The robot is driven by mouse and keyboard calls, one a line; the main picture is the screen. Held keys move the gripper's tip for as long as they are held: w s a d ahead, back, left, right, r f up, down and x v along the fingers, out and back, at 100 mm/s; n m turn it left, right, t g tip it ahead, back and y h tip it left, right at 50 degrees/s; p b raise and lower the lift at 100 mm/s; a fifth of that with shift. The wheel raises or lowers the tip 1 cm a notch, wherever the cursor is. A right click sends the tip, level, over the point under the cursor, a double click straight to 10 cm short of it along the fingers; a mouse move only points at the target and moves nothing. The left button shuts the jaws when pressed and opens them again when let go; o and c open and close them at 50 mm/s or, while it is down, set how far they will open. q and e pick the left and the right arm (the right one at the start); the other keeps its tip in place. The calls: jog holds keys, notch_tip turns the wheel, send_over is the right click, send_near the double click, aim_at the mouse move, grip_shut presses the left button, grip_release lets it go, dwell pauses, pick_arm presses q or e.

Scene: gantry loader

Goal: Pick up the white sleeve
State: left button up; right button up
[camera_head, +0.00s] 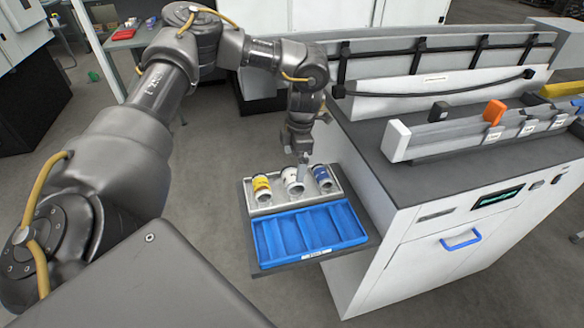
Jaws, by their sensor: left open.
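The white sleeve (291,183) stands slightly tilted in the middle of a grey tray (267,208), between a yellow sleeve (262,187) and a blue sleeve (323,178). My left gripper (301,172) is open and points down at the white sleeve's upper right edge. A finger overlaps the sleeve in the view, and I cannot tell if they touch. The second finger is hard to make out. My right gripper is not in view.
A blue tray (262,243) with several empty compartments sits directly in front of the grey tray. To the right stands a white cabinet (430,240) with a dark top, carrying a grey rail (440,140) with an orange block (494,112). Open floor lies left of the trays.

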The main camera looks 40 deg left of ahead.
aim_at(293, 175)
pick_arm(q)
notch_tip(293, 175, down, 2)
jog(key=shift+w+a+f, duration=0.1)
jog(key=shift+w, duration=0.05)
jog(key=shift+s+f+p, duration=0.2)
jog(key=shift+f+p, duration=0.05)
jog(key=shift+p, duration=0.3)
notch_tip(293, 175, down, 4)
jog(key=shift+a+r+p, duration=0.1)
jog(key=shift+r+p, duration=0.1)
jog(key=shift+p, duration=0.7)
jog(key=shift+a+f, duration=0.1)
jog(key=shift+f, duration=0.45)
jog(key=c, duration=0.9)
jog(key=shift+r, duration=0.1)
jog(key=c, duration=0.5)
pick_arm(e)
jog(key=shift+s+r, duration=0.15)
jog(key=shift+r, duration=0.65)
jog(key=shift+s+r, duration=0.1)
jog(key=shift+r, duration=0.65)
pick_arm(q)
jog(key=shift+o, duration=0.2)
